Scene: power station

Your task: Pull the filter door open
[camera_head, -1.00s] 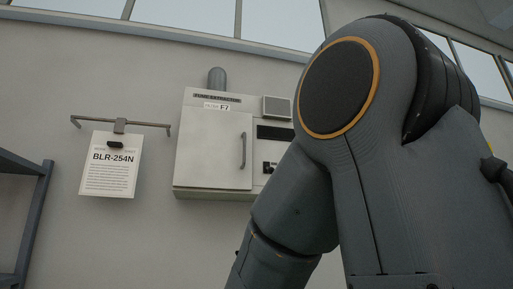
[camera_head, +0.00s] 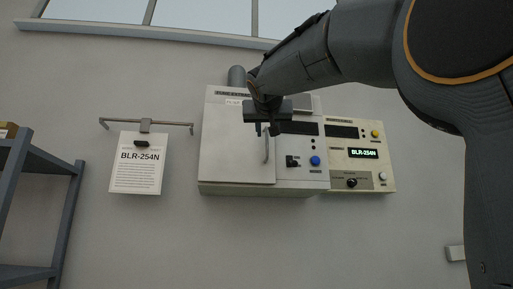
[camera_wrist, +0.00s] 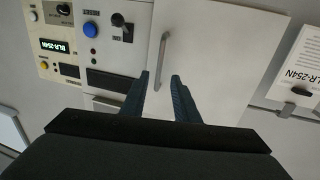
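The filter door (camera_head: 233,151) is a pale panel on the left of a wall cabinet. It looks shut. Its grey vertical bar handle (camera_head: 266,148) is near the door's right edge. My gripper (camera_head: 265,130) is in front of the handle's upper part and hides it there. In the wrist view the door (camera_wrist: 205,45) fills the middle, and the handle (camera_wrist: 164,50) runs down between the picture positions of my two fingertips (camera_wrist: 160,75). The fingers are apart. I cannot tell whether they are around the handle or short of it.
Right of the door are a black switch (camera_head: 292,161) and a blue button (camera_head: 315,161). A further panel (camera_head: 360,135) shows "BLR-254N". A printed sheet (camera_head: 137,172) hangs on the wall at left, beside a shelf rack (camera_head: 68,215). The wall below the cabinet is clear.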

